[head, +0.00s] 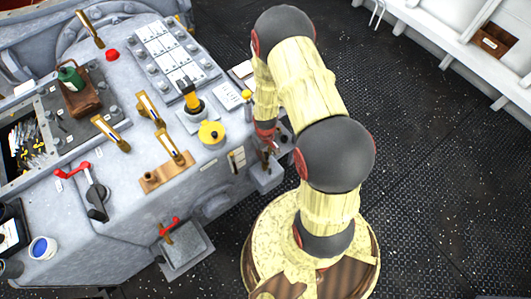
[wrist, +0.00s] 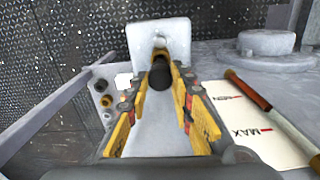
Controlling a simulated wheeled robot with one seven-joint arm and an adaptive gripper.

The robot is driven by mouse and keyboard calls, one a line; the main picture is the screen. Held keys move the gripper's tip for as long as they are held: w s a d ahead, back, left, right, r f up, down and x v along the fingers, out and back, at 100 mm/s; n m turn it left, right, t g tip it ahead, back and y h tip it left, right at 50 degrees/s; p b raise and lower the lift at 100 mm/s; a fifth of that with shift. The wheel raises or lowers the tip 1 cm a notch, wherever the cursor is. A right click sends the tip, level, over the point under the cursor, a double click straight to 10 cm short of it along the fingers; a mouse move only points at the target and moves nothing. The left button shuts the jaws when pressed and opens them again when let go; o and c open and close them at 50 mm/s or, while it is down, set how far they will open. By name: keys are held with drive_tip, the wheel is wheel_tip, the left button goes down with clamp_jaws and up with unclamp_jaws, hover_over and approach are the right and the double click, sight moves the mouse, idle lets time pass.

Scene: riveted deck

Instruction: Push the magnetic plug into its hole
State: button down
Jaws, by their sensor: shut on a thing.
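In the wrist view my gripper (wrist: 164,70) has its yellow-and-black fingers drawn together at the tips around a dark, rounded cylinder (wrist: 160,76), which looks like the magnetic plug. The plug is in front of a pale grey block (wrist: 175,32) with a small round mark (wrist: 159,42) near its upper middle. I cannot tell whether that mark is the hole, or whether the plug touches the block. In the head view my gripper (head: 268,152) is beside the console's right side, above a small grey box (head: 266,177). The plug cannot be made out there.
A MIN/MAX card (wrist: 268,140) with a reddish tube (wrist: 248,90) lies close right of the fingers. A round grey boss (wrist: 267,43) is beyond it. The grey console (head: 130,205) carries several levers and a yellow knob (head: 211,132).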

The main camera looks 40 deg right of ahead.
drive_tip(key=shift+f+b, duration=1.65)
drive_tip(key=shift+f, duration=0.85)
idle(0.8)
drive_tip(key=c, duration=1.6)
unclamp_jaws()
drive_tip(key=shift+o, duration=0.6)
wheel_tip(320, 180, up, 12)
drive_tip(key=shift+r, duration=0.1)
